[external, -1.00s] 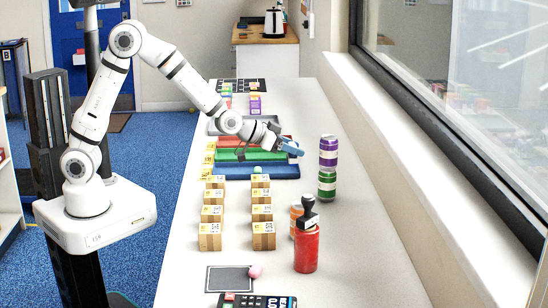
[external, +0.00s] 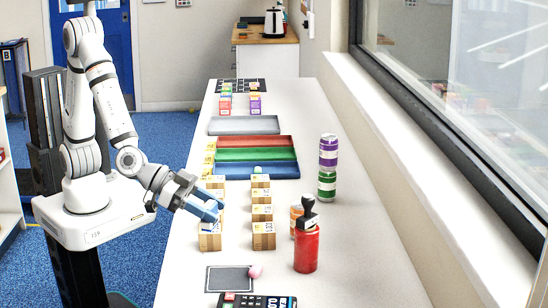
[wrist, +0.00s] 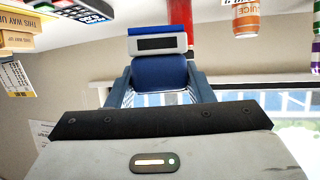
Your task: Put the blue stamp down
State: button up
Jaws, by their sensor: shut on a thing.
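My gripper (external: 207,204) is shut on the blue stamp (wrist: 159,72), which sits between its two blue fingers in the wrist view. The stamp has a blue body and a pale end with a dark window. In the external view the gripper hangs over the left column of cartons, near the front. The stamp is hard to tell from the blue fingers there. Whether it touches a carton (external: 210,239) below cannot be told.
A flat grey pad (external: 230,280), a pink ball (external: 256,271) and a black keypad device (external: 262,301) lie in front. Red, green and blue trays (external: 256,170) lie behind. The table's right side is largely clear.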

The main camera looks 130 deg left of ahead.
jog(key=shift+s+d, duration=0.2)
jog(key=shift+d, duration=0.6)
jog(key=f, duration=0.3)
jog(key=f+b, duration=0.1)
jog(key=f, duration=0.2)
jog(key=f+b, duration=0.1)
jog(key=f, duration=0.3)
jog(key=shift+d, duration=0.3)
jog(key=shift+s, duration=0.1)
jog(key=shift+f+b, duration=0.35)
jog(key=shift+f, duration=0.15)
jog(key=o, duration=1)
